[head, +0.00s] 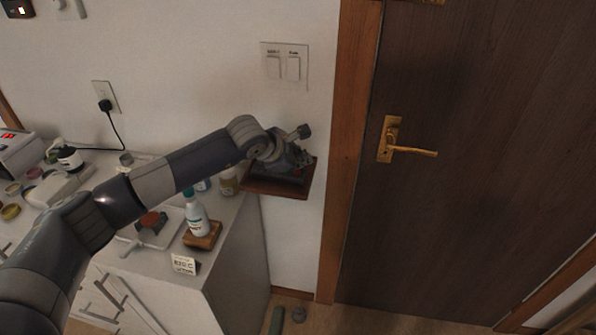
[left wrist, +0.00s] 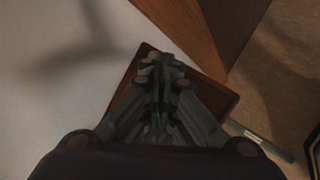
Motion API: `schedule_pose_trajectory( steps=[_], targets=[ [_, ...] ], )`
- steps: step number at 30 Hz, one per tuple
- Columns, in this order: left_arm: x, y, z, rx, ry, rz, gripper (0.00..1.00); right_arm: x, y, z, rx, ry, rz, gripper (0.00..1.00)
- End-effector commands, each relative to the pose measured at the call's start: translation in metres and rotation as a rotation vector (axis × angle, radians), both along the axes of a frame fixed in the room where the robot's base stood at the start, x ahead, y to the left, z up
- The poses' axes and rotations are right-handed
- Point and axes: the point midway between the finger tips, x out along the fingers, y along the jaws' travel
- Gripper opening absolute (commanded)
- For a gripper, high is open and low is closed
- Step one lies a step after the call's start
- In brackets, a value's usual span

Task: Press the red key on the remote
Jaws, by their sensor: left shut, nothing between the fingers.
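My left gripper (head: 298,158) reaches in from the left, over a small brown wooden shelf (head: 250,188) on the white wall beside the door frame. In the left wrist view its fingers (left wrist: 160,62) are together, with nothing seen between them, above the same shelf (left wrist: 222,97). A dark shape with a small reddish spot shows under the gripper on the shelf in the head view. It may be the remote, but the gripper hides most of it and I cannot make out the red key. I cannot tell whether the fingertips touch anything. My right gripper is not in view.
Left of the shelf, a white cabinet (head: 225,235) carries bottles (head: 197,217), a sign card (head: 184,264) and small items. Light switches (head: 283,67) are above the shelf. A brown door (head: 480,130) stands right. A greenish bar (head: 276,320) lies on the floor.

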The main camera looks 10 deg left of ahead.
Motion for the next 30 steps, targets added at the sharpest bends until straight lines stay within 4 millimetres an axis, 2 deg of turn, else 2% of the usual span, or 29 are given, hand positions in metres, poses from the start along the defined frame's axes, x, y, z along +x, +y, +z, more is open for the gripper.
schedule_pose_trajectory(
  steps=[5, 21, 30],
  targets=[
    [0.000, 0.000, 0.006, -0.001, -0.001, 0.000, 0.00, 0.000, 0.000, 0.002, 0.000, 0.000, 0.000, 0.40],
    [0.000, 0.000, 0.057, 0.000, 0.000, 0.000, 0.00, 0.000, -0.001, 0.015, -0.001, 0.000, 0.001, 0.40],
    [0.000, 0.000, 0.060, 0.000, 0.000, 0.000, 0.00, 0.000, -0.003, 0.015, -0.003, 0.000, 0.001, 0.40]
  ],
)
